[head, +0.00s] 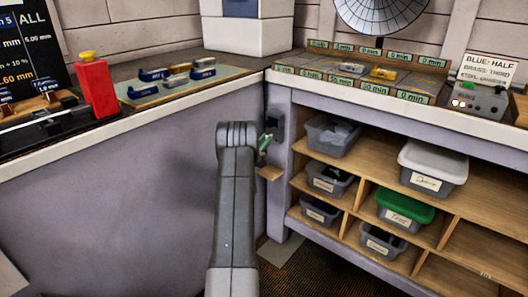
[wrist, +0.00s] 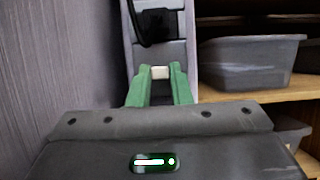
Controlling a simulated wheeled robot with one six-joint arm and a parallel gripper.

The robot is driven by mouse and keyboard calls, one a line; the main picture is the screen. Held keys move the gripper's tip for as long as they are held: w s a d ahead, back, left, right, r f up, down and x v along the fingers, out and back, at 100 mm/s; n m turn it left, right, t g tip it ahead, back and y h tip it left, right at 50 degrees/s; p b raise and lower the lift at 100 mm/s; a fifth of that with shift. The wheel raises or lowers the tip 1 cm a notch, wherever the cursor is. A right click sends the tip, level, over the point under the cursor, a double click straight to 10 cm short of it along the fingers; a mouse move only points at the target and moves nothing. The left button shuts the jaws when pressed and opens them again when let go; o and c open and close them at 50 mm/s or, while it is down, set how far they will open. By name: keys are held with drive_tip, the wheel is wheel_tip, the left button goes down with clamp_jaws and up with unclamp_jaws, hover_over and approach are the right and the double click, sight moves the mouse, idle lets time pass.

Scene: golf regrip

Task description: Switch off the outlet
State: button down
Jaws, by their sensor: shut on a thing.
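The outlet is a dark box (head: 275,120) on the narrow grey post at the inner corner, below the counter. In the wrist view a black plug-like piece with a cord (wrist: 155,24) sits on it at the top. My gripper (head: 264,143) is at the post, just below and in front of the outlet. In the wrist view the green fingers of my gripper (wrist: 160,73) are closed on a small pale block (wrist: 160,72). I cannot tell if this block is the outlet's switch. My arm hides part of the post in the head view.
A small wooden ledge (head: 270,173) sticks out below my gripper. Shelves with grey bins (head: 332,135) stand close on the right. The left counter's grey side panel (head: 110,190) is close on the left. Counters run above on both sides.

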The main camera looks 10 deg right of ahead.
drive_tip(key=t+h+b, duration=0.1)
drive_tip(key=b, duration=0.2)
drive_tip(key=f+t+h+b, duration=0.1)
drive_tip(key=b, duration=0.2)
drive_tip(key=f+h+b, duration=0.1)
drive_tip(key=b, duration=0.2)
drive_tip(key=shift+w+d+f+t+h, duration=0.15)
drive_tip(key=shift+w+d+t+h, duration=0.15)
drive_tip(key=shift+t, duration=0.1)
drive_tip(key=shift+b, duration=0.3)
drive_tip(key=c, duration=1.3)
unclamp_jaws()
drive_tip(key=p+v, duration=0.3)
drive_tip(key=v, duration=1)
drive_tip(key=shift+s+f, duration=0.1)
drive_tip(key=shift+f, duration=0.25)
